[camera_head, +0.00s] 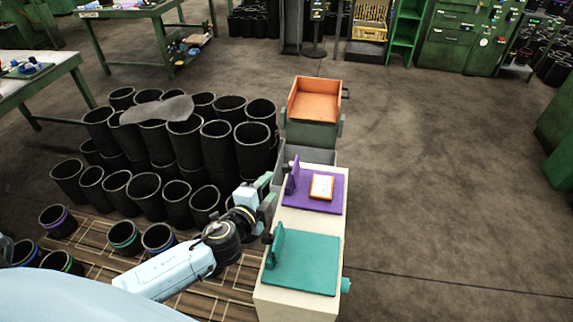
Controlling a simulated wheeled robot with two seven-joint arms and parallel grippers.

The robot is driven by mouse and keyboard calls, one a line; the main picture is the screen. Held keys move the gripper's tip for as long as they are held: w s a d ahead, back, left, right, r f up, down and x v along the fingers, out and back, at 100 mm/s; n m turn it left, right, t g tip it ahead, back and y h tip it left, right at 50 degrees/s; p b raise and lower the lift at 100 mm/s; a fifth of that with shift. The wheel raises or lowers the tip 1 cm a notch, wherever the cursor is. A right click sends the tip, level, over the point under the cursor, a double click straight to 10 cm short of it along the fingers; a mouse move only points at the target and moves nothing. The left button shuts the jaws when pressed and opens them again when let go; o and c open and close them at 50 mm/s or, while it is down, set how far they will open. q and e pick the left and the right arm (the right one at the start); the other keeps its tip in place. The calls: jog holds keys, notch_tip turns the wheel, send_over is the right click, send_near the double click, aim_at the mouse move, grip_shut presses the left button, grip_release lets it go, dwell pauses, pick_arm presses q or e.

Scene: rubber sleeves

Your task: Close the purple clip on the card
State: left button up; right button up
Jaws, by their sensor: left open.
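The purple clip (330,199) lies on a pale box-shaped stand. Its flat plate faces up, and its narrow upright flap (293,176) stands raised along the left side. The card (321,187), white with an orange border, lies flat on the purple plate, right of the flap. My left gripper (268,193) is open and seems empty at the stand's left edge, just left of the purple clip and apart from the card. Whether a finger touches the flap I cannot tell. My right gripper is not in view.
A teal clip (303,262) with a raised flap lies in front of the purple one. An orange tray (315,103) stands behind. Several black sleeves (201,146) crowd the left. Open floor (450,190) lies to the right.

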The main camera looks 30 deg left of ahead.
aim_at(283, 171)
pick_arm(q)
jog(key=x, duration=0.9)
jog(key=shift+w+f, duration=0.1)
jog(key=shift+w, duration=0.1)
jog(key=shift+w+f, duration=0.15)
jog(key=shift+w, duration=0.55)
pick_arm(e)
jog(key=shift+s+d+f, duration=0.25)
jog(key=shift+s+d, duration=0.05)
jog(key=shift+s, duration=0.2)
pick_arm(q)
jog(key=c, duration=1)
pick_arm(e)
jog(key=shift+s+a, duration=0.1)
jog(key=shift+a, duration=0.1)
